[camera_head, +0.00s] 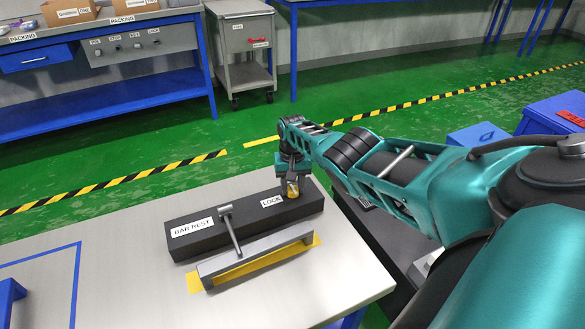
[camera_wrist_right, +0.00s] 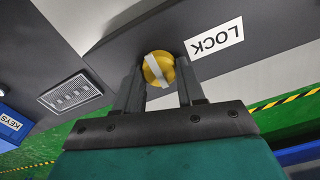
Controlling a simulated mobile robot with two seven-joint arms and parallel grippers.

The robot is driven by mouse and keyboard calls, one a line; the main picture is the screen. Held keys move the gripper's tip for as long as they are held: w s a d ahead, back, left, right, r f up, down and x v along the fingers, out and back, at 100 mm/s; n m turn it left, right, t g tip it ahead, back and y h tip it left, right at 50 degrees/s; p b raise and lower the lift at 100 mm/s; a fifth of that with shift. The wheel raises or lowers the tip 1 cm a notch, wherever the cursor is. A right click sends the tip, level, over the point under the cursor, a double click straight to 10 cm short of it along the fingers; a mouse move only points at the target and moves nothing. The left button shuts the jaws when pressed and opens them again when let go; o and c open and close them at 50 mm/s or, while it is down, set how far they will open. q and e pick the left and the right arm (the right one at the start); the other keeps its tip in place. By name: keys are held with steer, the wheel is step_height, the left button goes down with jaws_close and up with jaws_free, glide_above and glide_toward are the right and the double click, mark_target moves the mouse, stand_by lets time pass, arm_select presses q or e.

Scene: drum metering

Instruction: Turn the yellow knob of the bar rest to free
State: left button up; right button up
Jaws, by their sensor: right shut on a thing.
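The bar rest (camera_head: 200,240) is a long dark block on the light table, with a "BAR REST" label on its left part and a "LOCK" label near its right end. Its yellow knob (camera_head: 293,189) is at the right end, beside the "LOCK" label. In the right wrist view the knob (camera_wrist_right: 158,69) is round, with a pale stripe across its face. My right gripper (camera_wrist_right: 160,85) is shut on the knob, one finger on each side. In the head view my right gripper (camera_head: 292,181) comes down onto the knob from above. My left gripper is not in view.
A grey bar (camera_head: 255,257) lies in front of the bar rest over yellow markings, with a thin rod (camera_head: 230,230) rising behind it. The table's right edge is close to the knob. A packing bench (camera_head: 110,95) and grey cabinet (camera_head: 245,60) stand at the back.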

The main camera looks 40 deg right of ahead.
mark_target(293, 188)
steer(key=o, duration=1.1)
steer(key=shift+c, duration=0.2)
steer(key=shift+r, duration=0.1)
steer(key=shift+r+p, duration=0.3)
steer(key=shift+p, duration=0.05)
step_height(293, 188, up, 4)
steer(key=p, duration=0.3)
arm_select(q)
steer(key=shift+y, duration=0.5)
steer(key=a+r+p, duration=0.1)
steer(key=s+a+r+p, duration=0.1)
steer(key=p, duration=0.1)
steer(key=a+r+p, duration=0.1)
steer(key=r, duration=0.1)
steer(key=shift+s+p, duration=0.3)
arm_select(e)
step_height(293, 188, up, 8)
